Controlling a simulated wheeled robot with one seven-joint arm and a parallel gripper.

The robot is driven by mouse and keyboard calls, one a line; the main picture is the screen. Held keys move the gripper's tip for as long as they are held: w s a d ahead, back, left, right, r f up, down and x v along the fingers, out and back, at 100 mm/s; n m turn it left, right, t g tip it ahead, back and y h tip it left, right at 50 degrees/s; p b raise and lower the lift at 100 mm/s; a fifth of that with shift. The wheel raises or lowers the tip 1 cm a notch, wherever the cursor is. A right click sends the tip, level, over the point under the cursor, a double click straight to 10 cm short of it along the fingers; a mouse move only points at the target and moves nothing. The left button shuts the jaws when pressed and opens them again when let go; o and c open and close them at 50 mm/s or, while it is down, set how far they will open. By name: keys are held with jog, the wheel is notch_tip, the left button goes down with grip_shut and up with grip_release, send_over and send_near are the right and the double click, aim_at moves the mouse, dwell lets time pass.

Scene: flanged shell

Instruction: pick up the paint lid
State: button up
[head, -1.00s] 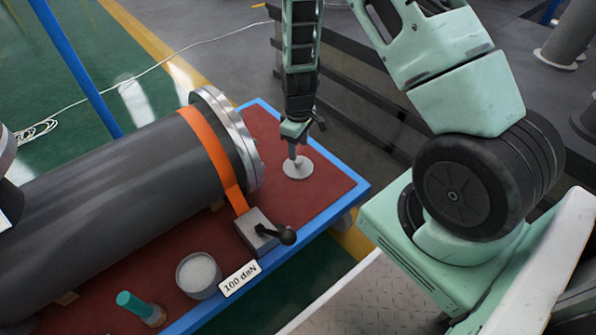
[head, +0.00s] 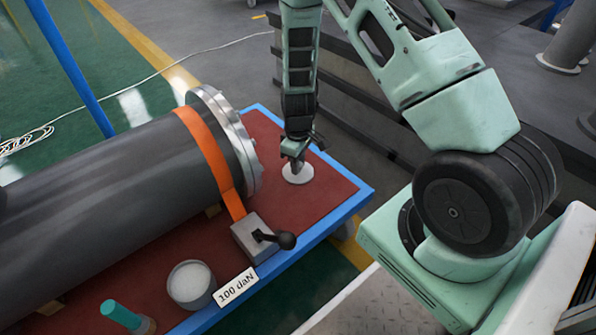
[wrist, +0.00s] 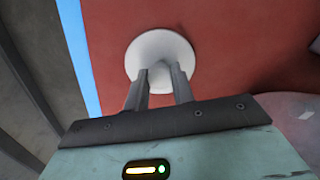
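The paint lid (head: 299,175) is a round, pale disc lying flat on the red table top near its far right end. It also shows in the wrist view (wrist: 160,45), right beyond the fingertips. My gripper (head: 295,163) points down over the lid. In the wrist view my two fingers (wrist: 158,73) stand apart over the near part of the lid, with a pale patch showing between them. I cannot tell whether they touch the lid or whether a knob stands between them.
A big dark grey flanged shell (head: 120,200) with an orange strap lies on the table, left of the lid. A blue rim (head: 335,215) edges the table.

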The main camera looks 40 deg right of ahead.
jog(key=shift+c, duration=0.8)
jog(key=shift+r, duration=0.15)
